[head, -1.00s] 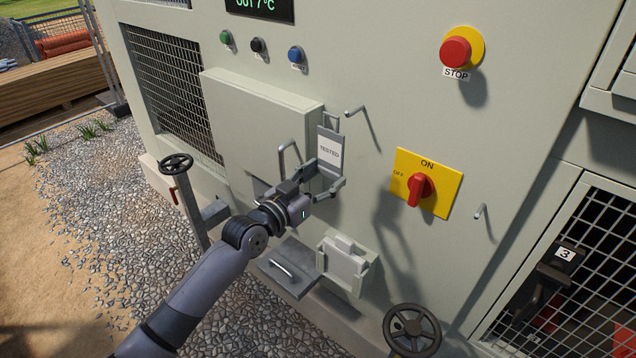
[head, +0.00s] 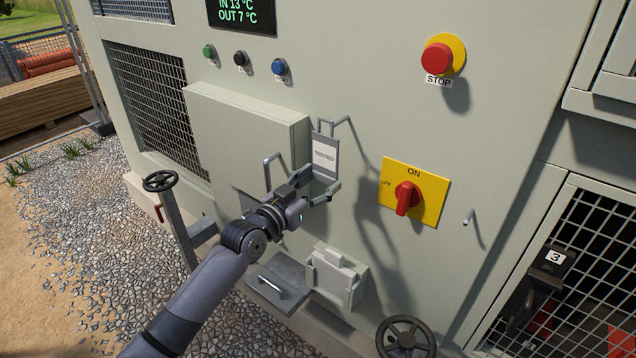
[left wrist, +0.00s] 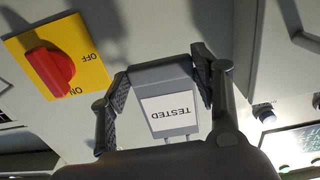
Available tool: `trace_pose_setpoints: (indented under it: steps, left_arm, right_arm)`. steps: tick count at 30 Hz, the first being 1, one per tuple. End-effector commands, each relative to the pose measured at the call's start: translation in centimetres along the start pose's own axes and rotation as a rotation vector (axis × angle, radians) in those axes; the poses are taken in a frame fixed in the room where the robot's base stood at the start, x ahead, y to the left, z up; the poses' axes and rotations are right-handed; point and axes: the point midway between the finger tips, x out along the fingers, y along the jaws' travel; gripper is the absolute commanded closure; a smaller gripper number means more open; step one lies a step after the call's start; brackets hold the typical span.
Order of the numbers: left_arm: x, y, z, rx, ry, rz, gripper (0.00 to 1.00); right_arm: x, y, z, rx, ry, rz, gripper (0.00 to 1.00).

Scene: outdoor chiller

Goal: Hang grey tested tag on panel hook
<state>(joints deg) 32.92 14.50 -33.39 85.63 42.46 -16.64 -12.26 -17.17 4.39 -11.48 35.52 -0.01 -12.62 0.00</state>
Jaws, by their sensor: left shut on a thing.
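The grey tested tag (head: 325,155) is upright, with a white label reading TESTED and a thin wire loop on top. My left gripper (head: 324,182) is shut on its lower part, in front of the panel. A panel hook (head: 343,120) is just right of the loop. The loop and the hook's end meet in the picture; I cannot tell whether the loop is around the hook. In the left wrist view the tag (left wrist: 165,76) appears upside down between both fingers, and the hook is not clear. My right gripper is not in view.
A yellow plate with a red rotary switch (head: 406,198) is right of the tag. A second hook (head: 469,217) is farther right. A grey box (head: 245,135) juts out at left, with a handle (head: 270,170) near my gripper. The red stop button (head: 437,57) is above right.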

Motion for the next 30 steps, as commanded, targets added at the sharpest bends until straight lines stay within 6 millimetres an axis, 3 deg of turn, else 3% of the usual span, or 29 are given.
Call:
trace_pose_setpoints:
  steps: [16,30]
  left_arm:
    - [0.7,0.0,0.0,0.001,0.001,0.000,1.00]
    - [3.1,0.0,0.1,0.001,0.002,0.000,1.00]
  right_arm:
    - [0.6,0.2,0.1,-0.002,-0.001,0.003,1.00]
    - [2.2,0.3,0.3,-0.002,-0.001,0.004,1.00]
